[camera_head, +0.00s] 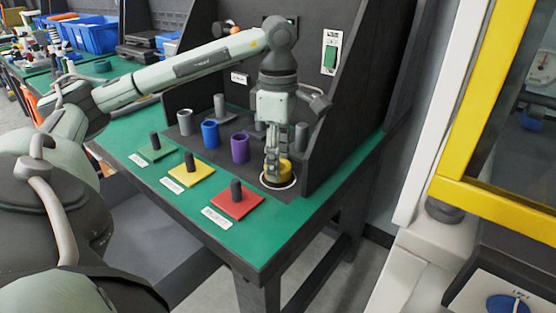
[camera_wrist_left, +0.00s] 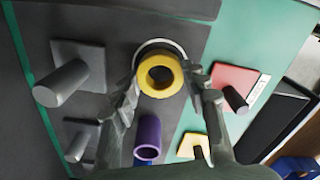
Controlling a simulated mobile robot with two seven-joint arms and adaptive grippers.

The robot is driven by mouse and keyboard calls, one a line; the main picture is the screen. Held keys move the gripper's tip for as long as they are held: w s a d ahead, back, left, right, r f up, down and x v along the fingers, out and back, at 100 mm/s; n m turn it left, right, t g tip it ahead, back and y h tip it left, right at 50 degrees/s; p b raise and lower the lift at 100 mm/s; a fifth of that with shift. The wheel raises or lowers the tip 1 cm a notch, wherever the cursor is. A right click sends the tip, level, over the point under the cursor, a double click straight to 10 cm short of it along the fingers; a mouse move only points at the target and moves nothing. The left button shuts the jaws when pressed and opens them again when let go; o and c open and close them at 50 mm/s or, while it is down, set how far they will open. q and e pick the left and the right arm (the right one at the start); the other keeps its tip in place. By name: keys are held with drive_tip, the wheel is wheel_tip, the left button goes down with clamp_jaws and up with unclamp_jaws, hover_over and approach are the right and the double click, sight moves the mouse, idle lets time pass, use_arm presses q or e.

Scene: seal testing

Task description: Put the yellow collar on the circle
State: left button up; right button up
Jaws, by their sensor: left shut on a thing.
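The yellow collar (camera_head: 285,167) is between the fingers of my left gripper (camera_head: 272,168), at the circle near the right end of the green bench. In the left wrist view the yellow collar (camera_wrist_left: 160,75) shows as a ring from above, with my left gripper's fingers (camera_wrist_left: 163,92) on either side of it, shut on it. The circle (camera_head: 277,184) shows as a white outline around and below the collar. The wrist view shows the circle's white arc (camera_wrist_left: 158,42) beyond the collar. I cannot tell whether the collar touches the surface. My right gripper is not in view.
A purple collar (camera_head: 240,148), a blue collar (camera_head: 210,133) and a grey collar (camera_head: 185,122) stand left of the gripper. Red (camera_head: 246,207), yellow (camera_head: 204,178) and green (camera_head: 143,153) plates with dark pegs line the front. A dark side panel (camera_head: 345,115) rises close on the right.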

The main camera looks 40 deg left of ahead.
use_arm(q)
drive_tip(key=shift+f, duration=0.25)
drive_tip(key=shift+f, duration=0.1)
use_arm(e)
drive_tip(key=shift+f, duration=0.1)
use_arm(q)
drive_tip(key=o, duration=1.4)
drive_tip(key=shift+o, duration=0.2)
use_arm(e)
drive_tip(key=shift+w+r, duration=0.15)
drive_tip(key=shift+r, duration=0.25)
